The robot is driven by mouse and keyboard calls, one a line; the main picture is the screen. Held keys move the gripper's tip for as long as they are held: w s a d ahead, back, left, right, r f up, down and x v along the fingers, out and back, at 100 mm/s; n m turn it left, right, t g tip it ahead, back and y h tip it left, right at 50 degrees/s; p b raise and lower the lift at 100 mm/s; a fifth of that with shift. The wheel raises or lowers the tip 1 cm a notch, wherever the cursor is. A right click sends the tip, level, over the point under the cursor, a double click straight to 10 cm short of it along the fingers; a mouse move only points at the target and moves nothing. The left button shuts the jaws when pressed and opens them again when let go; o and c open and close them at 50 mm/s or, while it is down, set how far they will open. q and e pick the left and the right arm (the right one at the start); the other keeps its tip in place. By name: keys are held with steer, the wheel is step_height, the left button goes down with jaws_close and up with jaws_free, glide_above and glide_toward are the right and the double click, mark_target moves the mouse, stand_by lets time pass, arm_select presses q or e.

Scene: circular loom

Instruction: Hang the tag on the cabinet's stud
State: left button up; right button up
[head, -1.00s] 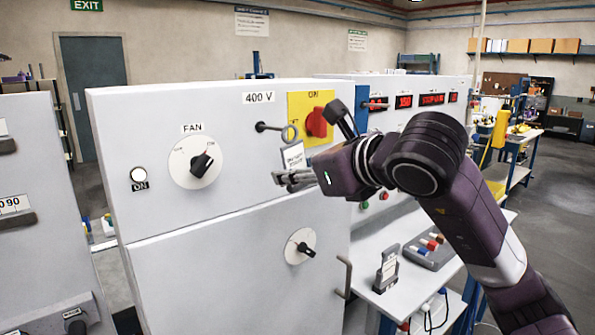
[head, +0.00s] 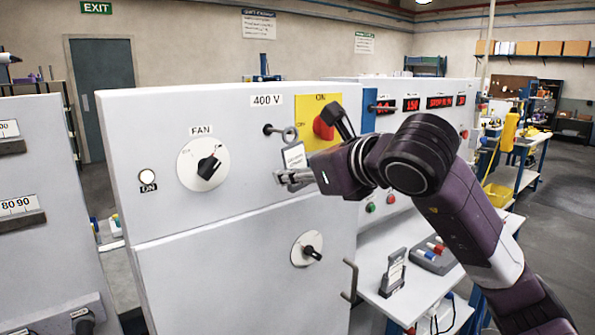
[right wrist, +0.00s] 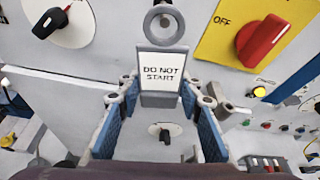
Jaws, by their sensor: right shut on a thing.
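The tag is a grey plate with a white "DO NOT START" label (right wrist: 162,68) and a ring (right wrist: 162,22) at its top. In the head view the tag (head: 294,157) hangs upright in front of the cabinet (head: 215,230). My right gripper (head: 292,178) is shut on the tag's lower part, with its fingers (right wrist: 160,92) either side in the right wrist view. The stud (head: 268,129) sticks out from the cabinet below the 400 V label. My left gripper is not in view.
A red switch (head: 323,128) on a yellow plate is close right of the tag. The fan dial (head: 203,164) is to the left, a lower knob (head: 309,250) below. A cabinet handle (head: 350,281) and a side shelf (head: 408,297) are at lower right.

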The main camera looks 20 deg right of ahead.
steer(key=shift+w+a, duration=0.1)
steer(key=shift+w, duration=0.15)
steer(key=shift+f+b, duration=0.2)
steer(key=shift+b, duration=0.25)
stand_by(0.3)
steer(key=o, duration=1.4)
steer(key=shift+s, duration=0.1)
steer(key=shift+f+b+v, duration=0.2)
steer(key=shift+b+v, duration=0.05)
steer(key=shift+v, duration=1.95)
steer(key=shift+f+b+v, duration=0.2)
steer(key=shift+b+v, duration=0.05)
steer(key=shift+v, duration=2)
